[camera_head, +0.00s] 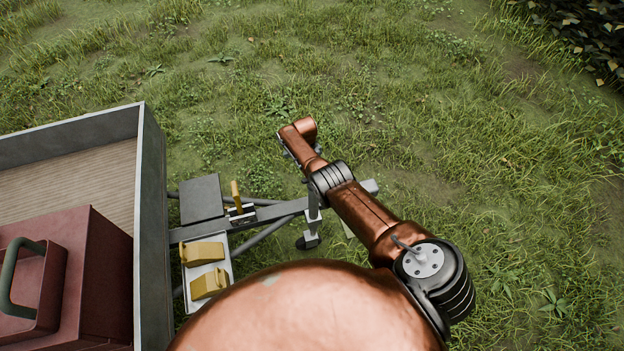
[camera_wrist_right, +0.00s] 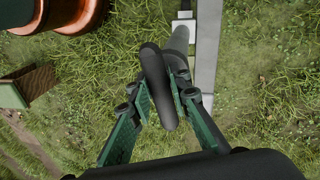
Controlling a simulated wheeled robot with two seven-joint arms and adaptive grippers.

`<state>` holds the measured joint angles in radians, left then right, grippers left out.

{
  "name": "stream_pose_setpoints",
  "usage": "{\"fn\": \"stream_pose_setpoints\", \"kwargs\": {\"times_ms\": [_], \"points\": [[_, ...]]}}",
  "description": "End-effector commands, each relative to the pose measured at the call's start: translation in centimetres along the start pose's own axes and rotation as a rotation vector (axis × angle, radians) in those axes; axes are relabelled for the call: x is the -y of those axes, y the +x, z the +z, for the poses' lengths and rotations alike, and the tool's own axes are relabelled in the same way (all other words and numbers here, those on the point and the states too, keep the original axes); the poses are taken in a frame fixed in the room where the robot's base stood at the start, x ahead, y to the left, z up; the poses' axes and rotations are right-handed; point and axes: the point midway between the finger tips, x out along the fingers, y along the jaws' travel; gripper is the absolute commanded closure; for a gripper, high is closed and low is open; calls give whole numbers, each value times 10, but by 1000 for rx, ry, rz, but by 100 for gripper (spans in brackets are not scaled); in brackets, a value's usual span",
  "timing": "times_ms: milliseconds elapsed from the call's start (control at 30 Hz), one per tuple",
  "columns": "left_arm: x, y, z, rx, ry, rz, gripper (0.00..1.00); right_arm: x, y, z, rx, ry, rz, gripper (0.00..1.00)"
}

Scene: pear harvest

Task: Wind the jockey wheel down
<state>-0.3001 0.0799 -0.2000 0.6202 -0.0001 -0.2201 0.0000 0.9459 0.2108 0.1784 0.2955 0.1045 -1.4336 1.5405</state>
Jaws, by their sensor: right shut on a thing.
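The jockey wheel (camera_head: 309,240) stands under the grey drawbar (camera_head: 270,212) of the trailer, partly covered by my right arm in the head view. In the right wrist view, the black crank handle (camera_wrist_right: 154,75) lies between the green-padded fingers of my right gripper (camera_wrist_right: 161,90), which is shut on it. The handle's end sticks out past the fingers towards my wrist. A grey tube (camera_wrist_right: 180,42) shows just behind the handle, beside the pale drawbar bar. In the head view my arm hides the crank and most of the gripper. My left gripper is not in view.
The trailer bed (camera_head: 150,190) stands at the left with a dark red box (camera_head: 105,270) in it. Two yellow chocks (camera_head: 204,253) sit on a pale tray by the drawbar. A yellow lever (camera_head: 236,194) stands up beside a grey box. Open grass surrounds the drawbar's right end.

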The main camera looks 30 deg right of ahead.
Motion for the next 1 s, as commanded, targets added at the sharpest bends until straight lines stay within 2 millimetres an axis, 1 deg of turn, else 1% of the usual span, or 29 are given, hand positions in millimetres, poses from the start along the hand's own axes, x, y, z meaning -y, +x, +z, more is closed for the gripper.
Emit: {"fn": "stream_pose_setpoints", "kwargs": {"times_ms": [33,200,400,967,1000], "points": [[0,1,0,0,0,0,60,2,-2,-3,3,33,-5,100],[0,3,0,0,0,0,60,2,-2,-4,20,125,-5,100],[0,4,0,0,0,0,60,3,-2,-4,32,187,-5,100],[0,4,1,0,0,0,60,3,-3,-5,36,213,-5,100],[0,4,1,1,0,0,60,3,-3,-5,36,213,-5,80]]}}
